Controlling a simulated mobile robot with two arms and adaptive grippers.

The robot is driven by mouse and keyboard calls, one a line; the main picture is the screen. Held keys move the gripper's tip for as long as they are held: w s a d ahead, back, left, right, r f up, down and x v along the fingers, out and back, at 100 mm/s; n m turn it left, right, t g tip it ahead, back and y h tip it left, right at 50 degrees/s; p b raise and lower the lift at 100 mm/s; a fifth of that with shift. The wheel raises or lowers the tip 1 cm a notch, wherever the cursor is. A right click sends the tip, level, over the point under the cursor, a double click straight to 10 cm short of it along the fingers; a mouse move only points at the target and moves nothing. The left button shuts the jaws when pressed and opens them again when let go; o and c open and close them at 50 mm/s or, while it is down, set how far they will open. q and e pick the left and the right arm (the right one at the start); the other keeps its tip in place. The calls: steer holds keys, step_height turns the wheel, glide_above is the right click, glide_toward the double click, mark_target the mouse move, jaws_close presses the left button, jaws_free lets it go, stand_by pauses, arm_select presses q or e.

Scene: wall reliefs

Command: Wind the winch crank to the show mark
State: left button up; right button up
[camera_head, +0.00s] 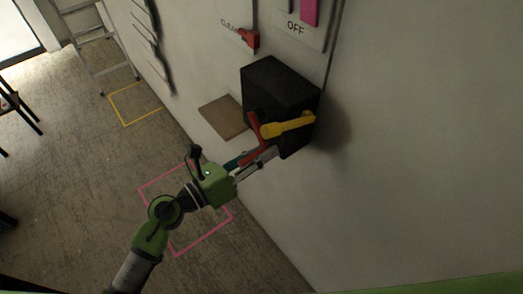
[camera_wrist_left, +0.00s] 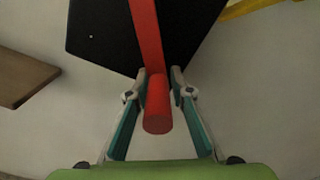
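A black winch box (camera_head: 280,85) is fixed to the wall. On its front is a red crank arm (camera_head: 255,126), whose red handle (camera_wrist_left: 157,105) sticks out towards the left wrist camera. A yellow bar (camera_head: 288,125) with a rounded end lies across the box's front beside the crank and also shows in the left wrist view (camera_wrist_left: 245,8). My left gripper (camera_head: 260,155) has one finger on each side of the red handle, its fingertips close against it near the arm. In the left wrist view the gripper (camera_wrist_left: 158,78) appears shut on it. My right gripper is out of view.
A brown panel (camera_head: 223,117) sits left of the box. Above are a small red piece (camera_head: 249,38) and a sign reading OFF (camera_head: 297,28). Pink (camera_head: 202,239) and yellow outlines (camera_head: 127,122) mark the floor. A ladder (camera_head: 100,50) stands at the upper left. The wall to the right is bare.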

arm_select(q)
steer(key=shift+o, duration=1.1)
steer(key=shift+s+d+r, duration=0.2)
steer(key=shift+a+f, duration=0.1)
steer(key=shift+a, duration=0.1)
steer(key=v, duration=1.1)
steer(key=shift+s+a, duration=0.2)
steer(key=shift+s, duration=0.1)
